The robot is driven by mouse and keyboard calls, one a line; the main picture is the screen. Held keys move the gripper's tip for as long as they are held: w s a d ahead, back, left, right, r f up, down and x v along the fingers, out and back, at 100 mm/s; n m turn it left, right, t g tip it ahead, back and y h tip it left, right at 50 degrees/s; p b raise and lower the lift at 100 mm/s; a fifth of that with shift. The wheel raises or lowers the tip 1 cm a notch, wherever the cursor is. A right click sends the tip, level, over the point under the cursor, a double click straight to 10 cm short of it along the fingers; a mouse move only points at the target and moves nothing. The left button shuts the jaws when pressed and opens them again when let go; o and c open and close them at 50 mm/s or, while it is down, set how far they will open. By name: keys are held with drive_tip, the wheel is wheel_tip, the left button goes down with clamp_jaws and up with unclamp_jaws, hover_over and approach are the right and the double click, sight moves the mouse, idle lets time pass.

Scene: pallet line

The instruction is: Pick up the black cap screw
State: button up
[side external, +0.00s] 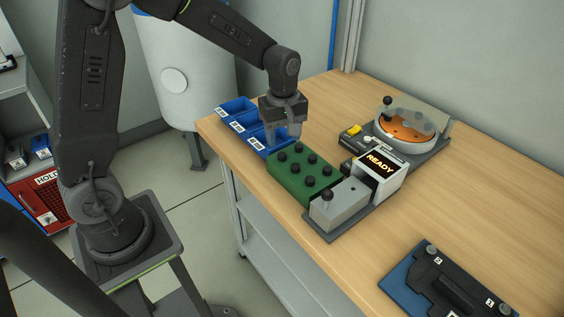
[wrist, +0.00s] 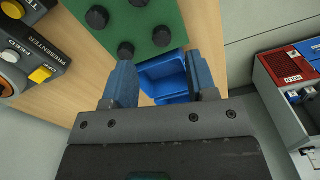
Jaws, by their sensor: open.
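Several black cap screws (side external: 309,181) stand upright in a green block (side external: 291,181) on the wooden table. In the wrist view some of these screws (wrist: 162,36) show on the green block (wrist: 122,22), at the top and just beyond the finger ends. My gripper (side external: 283,138) is above the back end of the block, by the nearest blue bin. In the wrist view my gripper (wrist: 160,64) has its two fingers apart, with only a blue bin (wrist: 168,74) showing between them. Whether a screw lies in the bin cannot be told.
Blue bins (side external: 237,107) line the table's left edge. A grey device with a READY display (side external: 380,163) stands right of the block. Behind it is a round feeder (side external: 405,125) with a clear cover. A dark fixture (side external: 449,287) lies at the front right. Bare table (side external: 490,190) is at the right.

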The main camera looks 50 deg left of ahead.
sight(282, 154)
drive_tip(key=shift+s+f, duration=0.15)
drive_tip(key=shift+f, duration=2.5)
drive_tip(key=shift+c, duration=0.4)
clamp_jaws()
